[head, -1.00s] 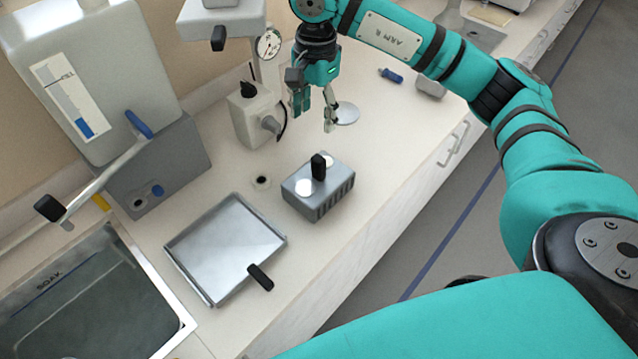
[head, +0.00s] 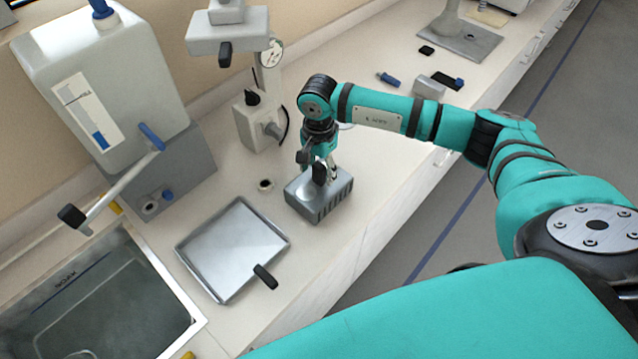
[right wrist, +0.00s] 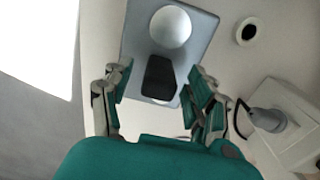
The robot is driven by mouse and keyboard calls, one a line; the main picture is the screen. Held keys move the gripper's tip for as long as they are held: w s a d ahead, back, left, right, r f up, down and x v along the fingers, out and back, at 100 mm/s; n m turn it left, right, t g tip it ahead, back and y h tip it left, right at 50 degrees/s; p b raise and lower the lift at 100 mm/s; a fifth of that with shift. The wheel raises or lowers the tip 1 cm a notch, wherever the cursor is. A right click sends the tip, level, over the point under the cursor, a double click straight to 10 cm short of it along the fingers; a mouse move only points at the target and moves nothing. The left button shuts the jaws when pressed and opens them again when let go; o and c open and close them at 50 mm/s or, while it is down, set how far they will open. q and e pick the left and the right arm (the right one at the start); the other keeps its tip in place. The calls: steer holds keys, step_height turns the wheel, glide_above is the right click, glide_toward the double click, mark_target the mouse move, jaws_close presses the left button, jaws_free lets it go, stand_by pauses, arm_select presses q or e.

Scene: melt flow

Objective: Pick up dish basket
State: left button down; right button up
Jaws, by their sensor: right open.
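The dish basket (head: 334,198) is a grey box with ribbed sides and a black upright handle. It stands on the white counter. In the right wrist view the basket (right wrist: 196,28) shows pale round discs on top, and its black handle (right wrist: 158,78) lies between my finger pads. My right gripper (head: 320,163) is directly over the basket, pointing down. Its fingers (right wrist: 158,85) are open on either side of the handle, with gaps showing. In the head view the fingertips partly overlap the handle. My left gripper is not in view.
A shallow metal tray (head: 232,250) with a black handle lies left of the basket. A sink (head: 190,298) is at lower left, beside a large grey tank (head: 110,75). A gauge stand (head: 262,118) stands behind. The counter's front edge is close on the right.

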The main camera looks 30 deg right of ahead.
steer(key=shift+f, duration=1.4)
jaws_close()
steer(key=shift+r, duration=0.1)
